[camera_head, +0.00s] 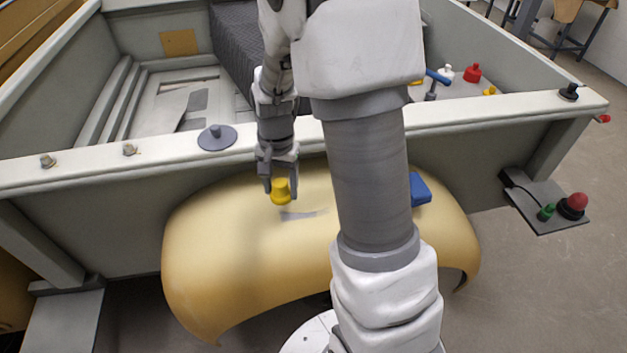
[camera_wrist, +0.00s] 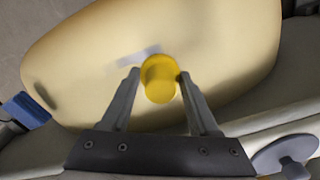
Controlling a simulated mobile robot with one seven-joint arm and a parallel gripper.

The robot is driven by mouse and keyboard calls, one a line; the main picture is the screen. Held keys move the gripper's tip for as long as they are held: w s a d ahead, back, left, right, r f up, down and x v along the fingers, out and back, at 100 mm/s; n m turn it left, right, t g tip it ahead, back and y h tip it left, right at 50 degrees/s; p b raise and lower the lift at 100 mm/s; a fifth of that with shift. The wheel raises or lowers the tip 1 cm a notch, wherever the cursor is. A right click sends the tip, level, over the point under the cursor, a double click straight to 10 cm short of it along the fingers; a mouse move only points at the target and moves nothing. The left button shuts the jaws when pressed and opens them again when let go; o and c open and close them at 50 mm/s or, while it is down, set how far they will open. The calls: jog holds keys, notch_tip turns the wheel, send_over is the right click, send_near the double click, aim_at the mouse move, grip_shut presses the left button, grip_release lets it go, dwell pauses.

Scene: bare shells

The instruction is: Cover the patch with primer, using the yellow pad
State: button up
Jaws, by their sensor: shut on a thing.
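The yellow pad (camera_head: 281,191) is a small round pad with a knob, held between the two fingers of my gripper (camera_head: 281,187). It also shows in the wrist view (camera_wrist: 160,80), with my gripper (camera_wrist: 159,77) shut on it. The patch is a grey strip (camera_head: 303,215) on top of the tan curved shell (camera_head: 230,260). In the wrist view the grey patch (camera_wrist: 135,55) lies just beyond the pad, partly hidden by it. The pad is close over the shell beside the patch; I cannot tell whether it touches.
A blue block (camera_head: 419,188) sits at the shell's right side. A pale rail (camera_head: 80,163) runs behind the shell, carrying a grey disc with a knob (camera_head: 216,138). A bracket with red and green knobs (camera_head: 548,205) juts out at right. Several small coloured items stand behind the rail.

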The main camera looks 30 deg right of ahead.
jog(key=s+d+r+m+p, duration=0.1)
jog(key=s+d+m+p, duration=0.3)
jog(key=m, duration=0.7)
jog(key=m+b, duration=0.4)
jog(key=b, duration=0.2)
send_over(316, 219)
jog(key=shift+s+f, duration=0.1)
jog(key=shift+f, duration=2.65)
jog(key=shift+f+b, duration=0.9)
jog(key=shift+f, duration=0.25)
